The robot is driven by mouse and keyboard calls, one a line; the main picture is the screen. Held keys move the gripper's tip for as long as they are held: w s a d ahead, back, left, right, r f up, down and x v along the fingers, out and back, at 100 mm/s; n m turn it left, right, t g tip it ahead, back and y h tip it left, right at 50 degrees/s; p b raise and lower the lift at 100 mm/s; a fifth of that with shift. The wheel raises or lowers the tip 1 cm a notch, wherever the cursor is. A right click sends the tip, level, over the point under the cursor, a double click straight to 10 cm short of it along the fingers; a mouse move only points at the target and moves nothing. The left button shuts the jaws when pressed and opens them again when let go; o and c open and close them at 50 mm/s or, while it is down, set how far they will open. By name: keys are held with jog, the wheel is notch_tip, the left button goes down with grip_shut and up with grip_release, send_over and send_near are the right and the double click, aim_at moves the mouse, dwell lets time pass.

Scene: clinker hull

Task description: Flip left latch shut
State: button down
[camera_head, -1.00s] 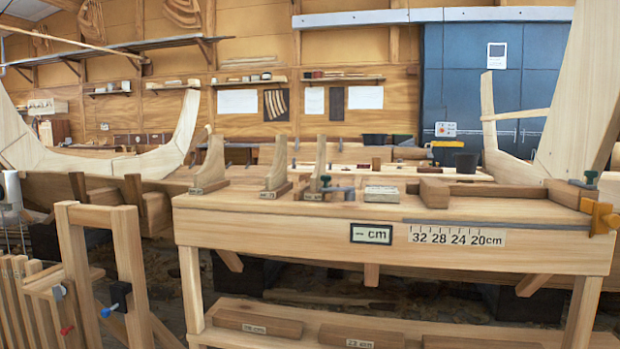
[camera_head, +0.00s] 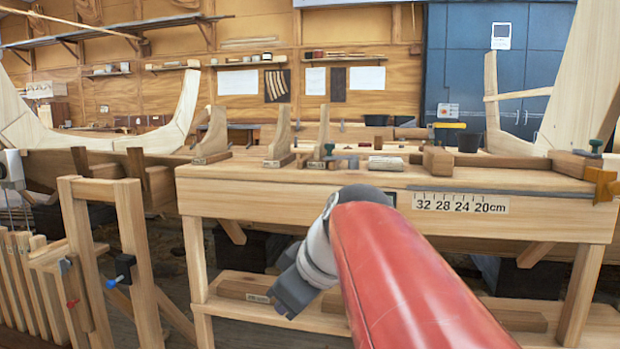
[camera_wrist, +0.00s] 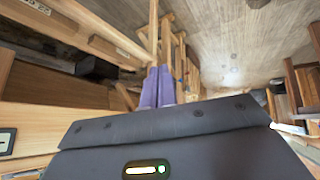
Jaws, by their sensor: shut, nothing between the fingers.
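At the left of the head view stands an upright wooden frame (camera_head: 133,250) with slatted parts. A small grey fitting with a red tip, which may be the left latch (camera_head: 70,302), sits on its left side. A black block with a blue knob (camera_head: 123,268) sits on its right post. I cannot tell whether either is open or shut. My gripper (camera_head: 282,308) hangs low in front of the bench, well right of the frame and apart from both fittings. In the wrist view its fingers (camera_wrist: 158,88) are together and empty.
The workbench (camera_head: 300,203) with a cm scale (camera_head: 460,203) stands behind my arm. Its lower shelf (camera_head: 232,307) holds labelled wooden blocks. Some open room lies between the frame and my gripper.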

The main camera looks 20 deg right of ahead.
jog(key=w+d+r+n+t+y+b, duration=0.1)
jog(key=w+d+r+n+t+b, duration=0.2)
jog(key=w+d+r, duration=0.4)
jog(key=w+d+r+n+t+y+b, duration=0.15)
jog(key=d+r+n+t, duration=0.45)
jog(key=d+r+n, duration=0.6)
jog(key=shift+m, duration=0.9)
jog(key=w+p, duration=0.2)
jog(key=w, duration=0.2)
jog(key=w+r+p, duration=0.1)
jog(key=w+p, duration=0.1)
jog(key=w, duration=0.2)
jog(key=w+p, duration=0.3)
jog(key=w, duration=0.2)
jog(key=shift+a+r, duration=0.25)
jog(key=shift+r, duration=0.1)
jog(key=shift+w+d+f, duration=0.15)
jog(key=shift+w+f, duration=0.05)
jog(key=shift+w, duration=0.1)
